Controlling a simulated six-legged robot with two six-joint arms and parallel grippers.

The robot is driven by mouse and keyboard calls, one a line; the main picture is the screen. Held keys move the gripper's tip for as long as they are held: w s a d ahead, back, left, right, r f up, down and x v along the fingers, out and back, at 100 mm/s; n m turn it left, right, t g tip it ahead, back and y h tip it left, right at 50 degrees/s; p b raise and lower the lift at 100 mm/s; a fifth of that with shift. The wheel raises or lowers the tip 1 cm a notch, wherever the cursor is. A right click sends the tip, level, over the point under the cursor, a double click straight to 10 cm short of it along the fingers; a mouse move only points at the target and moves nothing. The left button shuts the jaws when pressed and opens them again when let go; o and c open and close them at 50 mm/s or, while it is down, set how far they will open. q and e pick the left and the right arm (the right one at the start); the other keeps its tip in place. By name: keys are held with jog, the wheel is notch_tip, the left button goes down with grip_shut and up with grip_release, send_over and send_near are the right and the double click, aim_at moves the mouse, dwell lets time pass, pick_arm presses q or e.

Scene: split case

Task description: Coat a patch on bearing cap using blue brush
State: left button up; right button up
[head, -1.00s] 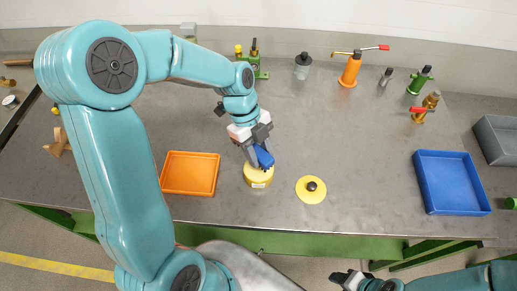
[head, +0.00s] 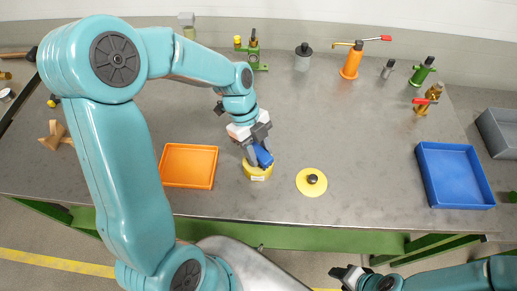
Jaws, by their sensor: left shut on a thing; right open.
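My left gripper (head: 256,150) is shut on the blue brush (head: 264,157). The brush points down at a round yellow pot (head: 258,174) with a pale label, near the front of the bench. Its lower end is over or in the pot; I cannot tell which, as the gripper and brush cover part of the opening. A yellow disc with a black knob (head: 311,191), like a lid, lies right of the pot. My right gripper (head: 345,274) is open and empty, low in front of the bench. I cannot surely pick out the bearing cap.
An orange tray (head: 188,147) lies left of the pot. A blue tray (head: 455,204) is at the right, with a grey bin (head: 497,133) beyond it. A green stand (head: 251,61), an orange bottle (head: 351,64) and other small items line the back. The bench's middle is clear.

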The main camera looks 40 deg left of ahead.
aim_at(259, 151)
pick_arm(q)
jog(key=shift+f+b, duration=0.55)
dwell(0.4)
jog(key=shift+s+f, duration=0.1)
dwell(1.4)
jog(key=shift+r+p, duration=0.35)
jog(key=shift+r, duration=0.55)
jog(key=shift+r+p, duration=1.65)
jog(key=shift+r, duration=1.1)
jog(key=shift+f, duration=0.1)
